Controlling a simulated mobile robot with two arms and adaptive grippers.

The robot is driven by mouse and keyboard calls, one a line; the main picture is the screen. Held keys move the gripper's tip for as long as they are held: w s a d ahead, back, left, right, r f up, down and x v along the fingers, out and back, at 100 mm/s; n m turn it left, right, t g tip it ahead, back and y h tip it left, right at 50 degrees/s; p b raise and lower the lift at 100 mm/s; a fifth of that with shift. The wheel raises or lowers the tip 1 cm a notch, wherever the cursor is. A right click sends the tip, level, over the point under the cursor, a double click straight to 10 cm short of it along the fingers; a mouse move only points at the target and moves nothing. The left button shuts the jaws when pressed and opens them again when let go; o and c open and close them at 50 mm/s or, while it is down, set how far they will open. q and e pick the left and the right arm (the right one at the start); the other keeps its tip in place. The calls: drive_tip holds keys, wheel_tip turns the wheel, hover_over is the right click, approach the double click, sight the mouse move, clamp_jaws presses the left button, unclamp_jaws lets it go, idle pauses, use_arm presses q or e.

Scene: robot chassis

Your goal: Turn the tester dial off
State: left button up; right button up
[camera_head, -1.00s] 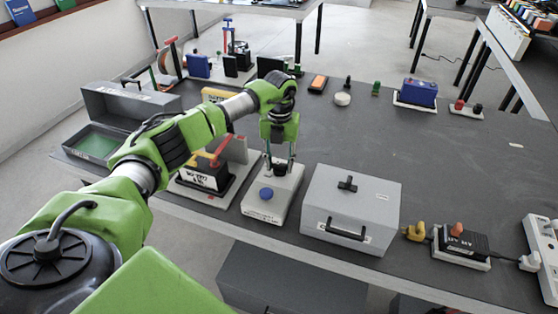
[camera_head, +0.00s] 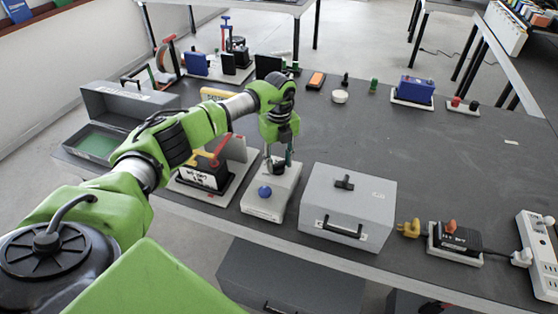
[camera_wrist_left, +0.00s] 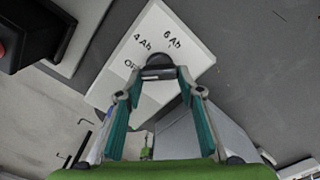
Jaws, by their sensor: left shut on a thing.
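The tester (camera_head: 262,210) is a light grey sloped box with a blue knob (camera_head: 264,192) near its front and a black dial (camera_head: 278,168) further back. My left gripper (camera_head: 278,163) comes down from above and is shut on the black dial. In the left wrist view the dial (camera_wrist_left: 158,66) sits between the fingertips of the left gripper (camera_wrist_left: 158,75). Labels "4 Ah", "6 Ah" and a partly hidden "Off" surround it on the tester's white face (camera_wrist_left: 185,60). The dial's pointing direction is unclear. My right gripper is not in view.
A grey case (camera_head: 348,205) stands close right of the tester. An open grey box (camera_head: 125,105) lies further left. The table (camera_head: 440,150) is clear at the middle right.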

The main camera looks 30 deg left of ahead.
sight(279, 164)
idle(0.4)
use_arm(q)
drive_tip(key=o, duration=1.1)
wheel_tip(279, 164, up, 12)
drive_tip(key=shift+r, duration=0.1)
